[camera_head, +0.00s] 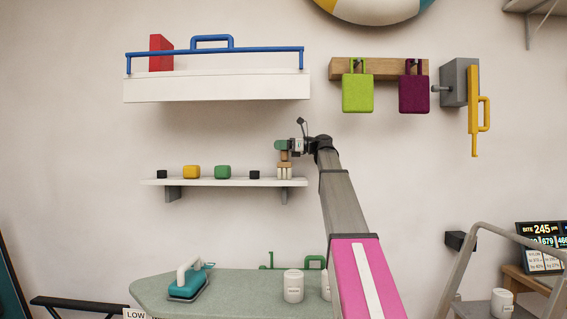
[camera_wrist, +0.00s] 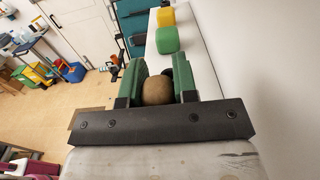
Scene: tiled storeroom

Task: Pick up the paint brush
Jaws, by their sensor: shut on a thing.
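The paint brush (camera_head: 285,172) is upright at the right end of the lower wall shelf (camera_head: 222,182), pale bristles down and tan wood above. I cannot tell if its bristles touch the shelf. My gripper (camera_head: 284,147) is above it, shut on its upper end. In the wrist view my gripper's green fingers (camera_wrist: 157,86) stand either side of the brush's round brown handle end (camera_wrist: 157,92). The rest of the brush is hidden below in that view.
On the shelf, left of the brush, stand a small black block (camera_head: 255,175), a green block (camera_head: 222,172), a yellow block (camera_head: 191,172) and another black block (camera_head: 162,174). A white upper shelf (camera_head: 215,88) hangs above. An ironing board (camera_head: 235,283) stands below.

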